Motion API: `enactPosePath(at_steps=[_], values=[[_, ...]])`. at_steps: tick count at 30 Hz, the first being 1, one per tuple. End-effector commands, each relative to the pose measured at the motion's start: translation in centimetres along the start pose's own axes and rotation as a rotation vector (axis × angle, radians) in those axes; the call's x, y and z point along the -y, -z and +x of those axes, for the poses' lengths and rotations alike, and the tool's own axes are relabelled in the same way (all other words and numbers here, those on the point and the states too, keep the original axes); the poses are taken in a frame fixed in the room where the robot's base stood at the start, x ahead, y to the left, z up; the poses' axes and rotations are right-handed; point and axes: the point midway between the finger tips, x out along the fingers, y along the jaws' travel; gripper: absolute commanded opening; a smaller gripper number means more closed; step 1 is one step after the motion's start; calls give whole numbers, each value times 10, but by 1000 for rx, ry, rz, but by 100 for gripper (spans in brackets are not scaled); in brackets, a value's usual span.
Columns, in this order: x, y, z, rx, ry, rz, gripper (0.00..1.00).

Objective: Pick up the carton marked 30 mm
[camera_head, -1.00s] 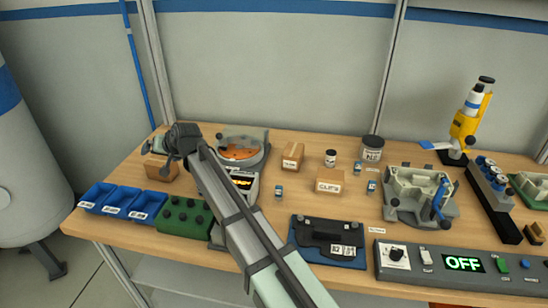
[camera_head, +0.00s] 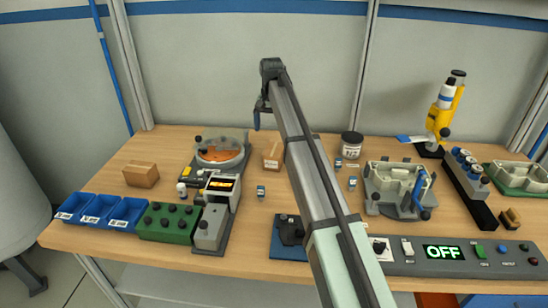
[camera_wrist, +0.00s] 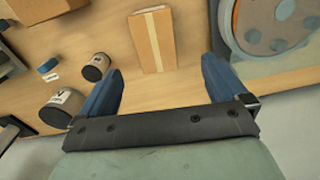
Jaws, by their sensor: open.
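Three plain brown cartons show, and no 30 mm mark is readable on any. One carton (camera_head: 272,155) stands between the disc machine and the arm; I take it to be the carton with a pale strip in the wrist view (camera_wrist: 152,40). Another carton (camera_head: 141,174) lies at the left of the table. A third brown box (camera_wrist: 40,8) is cut off at the top left of the wrist view. My gripper (camera_head: 258,118) is raised at the table's back, above and behind the middle carton. Its blue fingers (camera_wrist: 163,66) are open and empty, with the carton beyond them.
The disc machine (camera_head: 220,152) stands left of the middle carton. Two black-lidded jars (camera_wrist: 96,67) and a small blue vial (camera_wrist: 47,66) are on its other side. Blue bins (camera_head: 98,212) and a green block (camera_head: 168,222) line the front left. My arm hides part of the table's middle.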

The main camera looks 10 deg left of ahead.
Motion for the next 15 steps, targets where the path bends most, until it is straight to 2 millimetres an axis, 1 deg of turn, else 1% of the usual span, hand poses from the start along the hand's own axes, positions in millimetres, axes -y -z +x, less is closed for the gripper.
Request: enactPosePath(at_steps=[5,15], values=[[-2,-1,13,3,-3,3,99],[-2,-1,68,3,-2,2,99]])
